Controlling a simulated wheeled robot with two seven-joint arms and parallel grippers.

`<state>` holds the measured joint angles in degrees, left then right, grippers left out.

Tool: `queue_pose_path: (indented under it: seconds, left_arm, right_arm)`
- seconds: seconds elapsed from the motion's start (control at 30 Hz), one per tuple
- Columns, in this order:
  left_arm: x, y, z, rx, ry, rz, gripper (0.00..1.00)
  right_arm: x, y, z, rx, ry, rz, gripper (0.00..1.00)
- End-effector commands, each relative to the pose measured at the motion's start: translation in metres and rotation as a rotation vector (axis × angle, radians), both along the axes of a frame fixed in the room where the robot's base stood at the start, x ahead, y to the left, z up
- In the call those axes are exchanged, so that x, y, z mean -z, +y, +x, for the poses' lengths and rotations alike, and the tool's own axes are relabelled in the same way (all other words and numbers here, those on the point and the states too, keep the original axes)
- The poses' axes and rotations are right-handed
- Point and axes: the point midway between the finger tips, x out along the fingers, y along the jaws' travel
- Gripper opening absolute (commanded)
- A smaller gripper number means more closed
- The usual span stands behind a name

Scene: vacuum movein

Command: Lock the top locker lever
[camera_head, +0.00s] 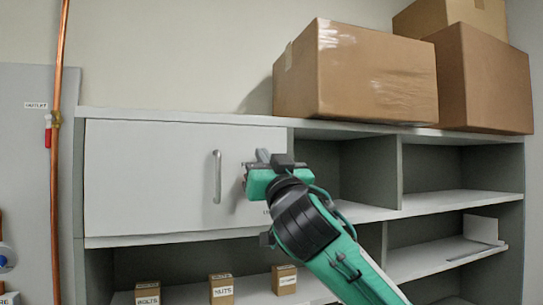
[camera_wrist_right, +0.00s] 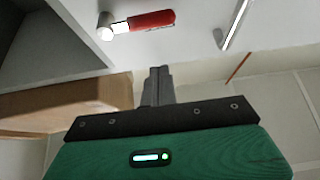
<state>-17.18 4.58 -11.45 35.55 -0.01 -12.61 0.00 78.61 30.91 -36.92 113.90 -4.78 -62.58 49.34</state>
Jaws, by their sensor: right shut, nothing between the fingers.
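The white locker door (camera_head: 150,180) is closed, with a vertical silver handle (camera_head: 217,177) near its right side. In the wrist view, the red lever (camera_wrist_right: 152,20) lies roughly crosswise on the door, its silver pivot end (camera_wrist_right: 107,30) near the door edge and its red end towards the handle (camera_wrist_right: 236,25). In the head view, my right gripper and arm hide the lever. My right gripper (camera_head: 262,156) is in front of the door's right edge. Its fingers (camera_wrist_right: 157,72) are shut and empty, apart from the lever. My left gripper is not in view.
Open shelves (camera_head: 450,200) lie right of the door. Large cardboard boxes (camera_head: 355,75) stand on top of the cabinet. Small labelled boxes (camera_head: 222,289) stand on the shelf below. A copper pipe (camera_head: 57,170) with a red valve handle (camera_head: 48,132) runs up at the left.

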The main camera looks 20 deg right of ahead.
Motion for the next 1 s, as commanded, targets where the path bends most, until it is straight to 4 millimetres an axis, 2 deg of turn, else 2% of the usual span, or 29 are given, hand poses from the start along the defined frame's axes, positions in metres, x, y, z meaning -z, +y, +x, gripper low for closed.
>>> queue_pose_path:
  seconds: [0.03,0.13,0.2,0.4,0.6,1.0]
  left_arm:
    - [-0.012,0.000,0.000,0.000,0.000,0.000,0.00]
    - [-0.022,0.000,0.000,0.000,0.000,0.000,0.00]
    - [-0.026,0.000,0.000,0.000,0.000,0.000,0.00]
    - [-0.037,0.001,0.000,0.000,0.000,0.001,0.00]
    - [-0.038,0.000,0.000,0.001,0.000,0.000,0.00]
    - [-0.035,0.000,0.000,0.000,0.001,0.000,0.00]
  right_arm:
    - [-0.011,0.000,0.008,0.003,0.001,-0.002,0.00]
    - [-0.018,0.001,0.021,0.002,0.001,-0.002,0.00]
    - [-0.002,0.000,0.023,0.003,0.004,-0.004,0.00]
    - [0.020,0.000,0.026,0.002,0.002,-0.002,0.00]
    - [0.028,0.001,0.026,0.000,-0.001,0.000,0.00]
    - [0.030,0.002,0.026,-0.001,-0.001,0.001,0.00]
